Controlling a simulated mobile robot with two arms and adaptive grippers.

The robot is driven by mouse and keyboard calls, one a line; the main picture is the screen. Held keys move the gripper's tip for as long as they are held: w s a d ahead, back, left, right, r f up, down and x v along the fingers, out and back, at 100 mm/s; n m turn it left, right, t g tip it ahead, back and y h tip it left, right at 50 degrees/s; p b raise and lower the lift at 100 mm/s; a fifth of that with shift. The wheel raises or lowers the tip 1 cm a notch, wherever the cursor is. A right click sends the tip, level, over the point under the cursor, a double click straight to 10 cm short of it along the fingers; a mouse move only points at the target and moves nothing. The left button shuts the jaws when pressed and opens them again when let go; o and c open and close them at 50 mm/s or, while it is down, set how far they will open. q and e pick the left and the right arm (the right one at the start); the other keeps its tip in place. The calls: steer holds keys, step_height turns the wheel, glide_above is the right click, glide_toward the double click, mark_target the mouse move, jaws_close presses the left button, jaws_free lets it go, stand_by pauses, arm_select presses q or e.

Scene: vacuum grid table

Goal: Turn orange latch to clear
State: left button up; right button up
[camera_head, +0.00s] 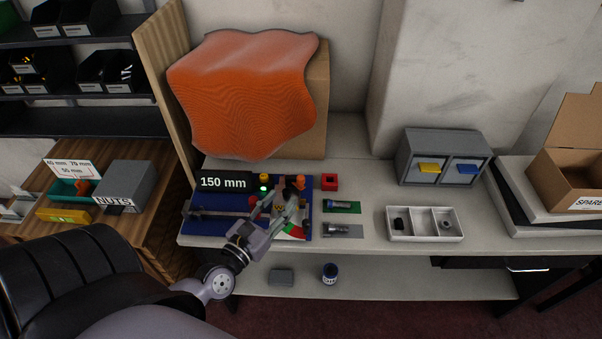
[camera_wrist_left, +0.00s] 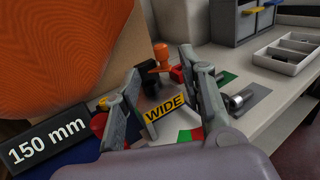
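The orange latch (camera_head: 299,182) stands at the back right of a blue board (camera_head: 210,228). In the left wrist view the orange latch (camera_wrist_left: 160,56) shows a round knob on top, just beyond the fingertips. My left gripper (camera_head: 288,197) is over the right part of the board, in front of the latch. In the wrist view its two fingers (camera_wrist_left: 161,78) are spread apart, with nothing clearly held between them. A yellow "WIDE" label (camera_wrist_left: 165,108) shows between the fingers. A dark part (camera_wrist_left: 151,77) stands beside the latch. My right gripper is not in view.
A black "150 mm" sign (camera_head: 223,183) stands at the board's back left. A red block (camera_head: 330,182) sits right of the latch. An orange-draped box (camera_head: 245,90) stands behind.

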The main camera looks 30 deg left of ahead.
mark_target(299, 180)
arm_select(q)
steer(key=w+p, duration=0.1)
steer(key=w, duration=0.8)
steer(key=shift+a+p, duration=0.15)
steer(key=shift+p, duration=0.2)
steer(key=shift+w, duration=0.65)
steer(key=shift+c, duration=0.3)
jaws_close()
